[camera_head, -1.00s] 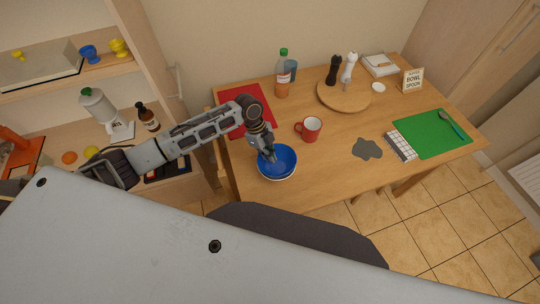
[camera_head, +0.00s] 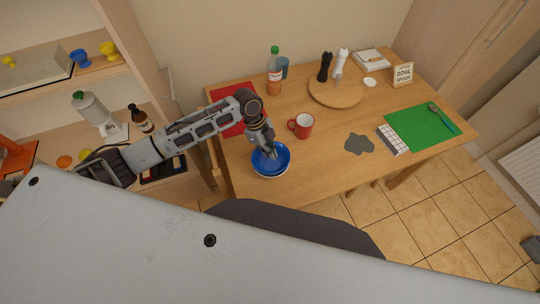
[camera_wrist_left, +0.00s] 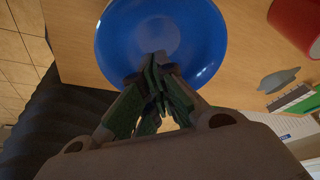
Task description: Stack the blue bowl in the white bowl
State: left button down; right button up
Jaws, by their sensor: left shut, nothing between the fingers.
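The blue bowl (camera_head: 261,164) sits inside the white bowl (camera_head: 271,177) near the table's left front edge. Only a thin strip of the white bowl's rim shows below the blue one. My left gripper (camera_head: 270,153) reaches down over the blue bowl, its fingers closed and empty. In the left wrist view the blue bowl (camera_wrist_left: 125,35) fills the upper middle, and the shut fingertips (camera_wrist_left: 158,65) lie over its near part. I cannot tell whether they touch it. The white bowl is hidden there. My right gripper is not in view.
A red mug (camera_head: 301,126) stands just right of the bowls. A red mat (camera_head: 232,122) lies behind them, with a bottle (camera_head: 274,75) further back. A grey patch (camera_head: 359,144), a checked cloth (camera_head: 393,140) and a green mat (camera_head: 418,130) are to the right.

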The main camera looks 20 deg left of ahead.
pick_arm(q)
jog(key=v, duration=0.6)
jog(key=shift+a+r+b, duration=0.15)
jog(key=shift+r+b, duration=0.05)
jog(key=shift+b, duration=0.1)
jog(key=shift+w, duration=0.15)
